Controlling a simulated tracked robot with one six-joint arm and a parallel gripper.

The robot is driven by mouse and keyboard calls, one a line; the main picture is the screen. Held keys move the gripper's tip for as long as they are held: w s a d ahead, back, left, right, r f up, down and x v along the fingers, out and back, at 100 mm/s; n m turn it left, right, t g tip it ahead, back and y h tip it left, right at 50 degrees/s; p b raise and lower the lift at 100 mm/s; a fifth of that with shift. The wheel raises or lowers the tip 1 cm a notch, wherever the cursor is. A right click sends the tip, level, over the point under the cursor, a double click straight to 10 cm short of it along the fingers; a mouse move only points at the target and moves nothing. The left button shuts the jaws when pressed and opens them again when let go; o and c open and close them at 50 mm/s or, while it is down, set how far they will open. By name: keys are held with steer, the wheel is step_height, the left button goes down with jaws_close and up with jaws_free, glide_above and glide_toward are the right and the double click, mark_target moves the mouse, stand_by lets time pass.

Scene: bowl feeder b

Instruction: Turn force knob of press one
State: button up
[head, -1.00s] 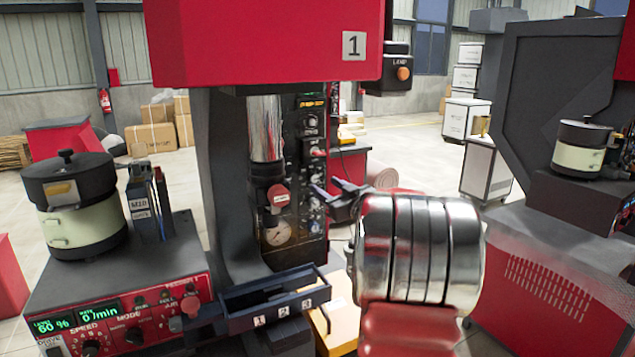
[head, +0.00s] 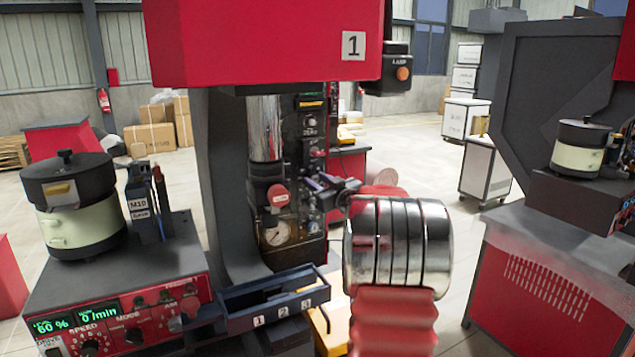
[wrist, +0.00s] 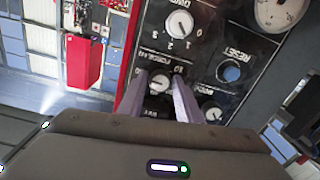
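Press one (head: 262,40) stands in the middle of the head view, with a "1" plate on its red head. Its dark control panel (head: 309,130) faces right of the column, and my gripper (head: 312,188) is in front of its lower part. In the wrist view the force knob (wrist: 159,83), small and pale with a "FORCE kN" label, shows between my two fingertips. My gripper (wrist: 161,80) is open, one finger on each side of the knob. A gap shows on both sides; I cannot tell how deep the tips reach.
A larger mode-type dial (wrist: 180,23), a blue reset button (wrist: 230,72), another knob (wrist: 212,112) and a gauge (wrist: 280,10) surround the knob. A dark numbered tray (head: 275,303) sits below the press. A feeder bowl (head: 80,205) stands at left.

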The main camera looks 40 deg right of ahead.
steer(key=c, duration=0.7)
steer(key=shift+o, duration=0.2)
steer(key=shift+n, duration=0.4)
steer(key=n, duration=1.2)
steer(key=shift+w+a+g, duration=0.1)
steer(key=shift+a+g, duration=0.05)
steer(key=shift+g, duration=0.15)
steer(key=n, duration=1.3)
steer(key=shift+f, duration=0.3)
steer(key=shift+n+h, duration=0.3)
steer(key=shift+h, duration=0.1)
